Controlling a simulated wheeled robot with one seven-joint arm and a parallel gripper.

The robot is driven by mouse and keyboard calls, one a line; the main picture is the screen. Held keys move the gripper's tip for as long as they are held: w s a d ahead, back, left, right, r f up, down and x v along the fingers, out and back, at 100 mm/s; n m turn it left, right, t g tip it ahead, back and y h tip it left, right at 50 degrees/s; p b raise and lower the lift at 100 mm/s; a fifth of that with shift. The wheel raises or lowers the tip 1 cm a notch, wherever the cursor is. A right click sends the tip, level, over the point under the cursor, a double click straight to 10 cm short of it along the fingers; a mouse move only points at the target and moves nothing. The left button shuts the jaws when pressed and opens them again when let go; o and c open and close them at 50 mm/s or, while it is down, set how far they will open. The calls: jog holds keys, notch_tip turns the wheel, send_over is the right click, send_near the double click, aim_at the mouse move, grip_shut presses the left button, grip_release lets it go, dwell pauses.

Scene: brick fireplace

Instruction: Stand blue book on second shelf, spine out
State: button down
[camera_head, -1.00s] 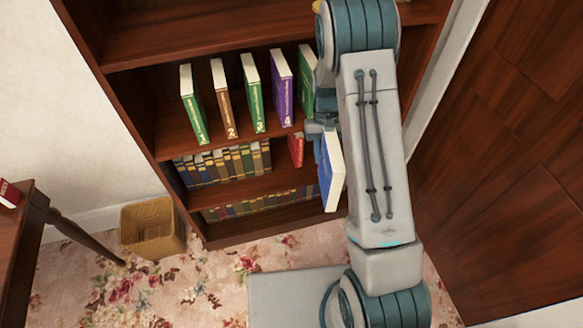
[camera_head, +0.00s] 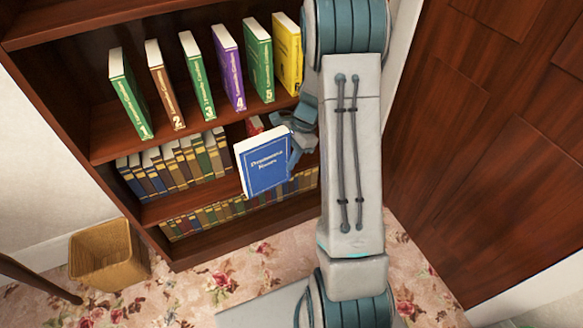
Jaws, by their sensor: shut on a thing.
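The blue book (camera_head: 266,167) is held upright in front of the bookcase, its front cover with pale lettering facing me. My gripper (camera_head: 297,146) is shut on it at its right edge; the fingertips are partly hidden by the book and arm. The bookcase (camera_head: 120,148) has an upper shelf with several numbered upright books, a shelf below with a row of old books (camera_head: 178,163), and a bottom row (camera_head: 225,208). A red book (camera_head: 254,126) shows partly behind the blue book, which hides much of that shelf's right part.
A wicker basket (camera_head: 108,254) stands on the floral carpet at the bookcase's lower left. A brown panelled door (camera_head: 500,150) is on the right. A dark table leg (camera_head: 38,278) shows at lower left.

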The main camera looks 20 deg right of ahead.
jog(key=s+d+f+m+t+h+b, duration=0.45)
jog(key=d+f+m+b, duration=0.65)
jog(key=m+b, duration=0.6)
jog(key=w+m, duration=0.2)
jog(key=w, duration=1.7)
jog(key=shift+t, duration=0.35)
notch_tip(320, 180, down, 8)
jog(key=b, duration=0.3)
jog(key=shift+w+a+r, duration=0.1)
jog(key=shift+w+r, duration=0.05)
jog(key=shift+r, duration=0.2)
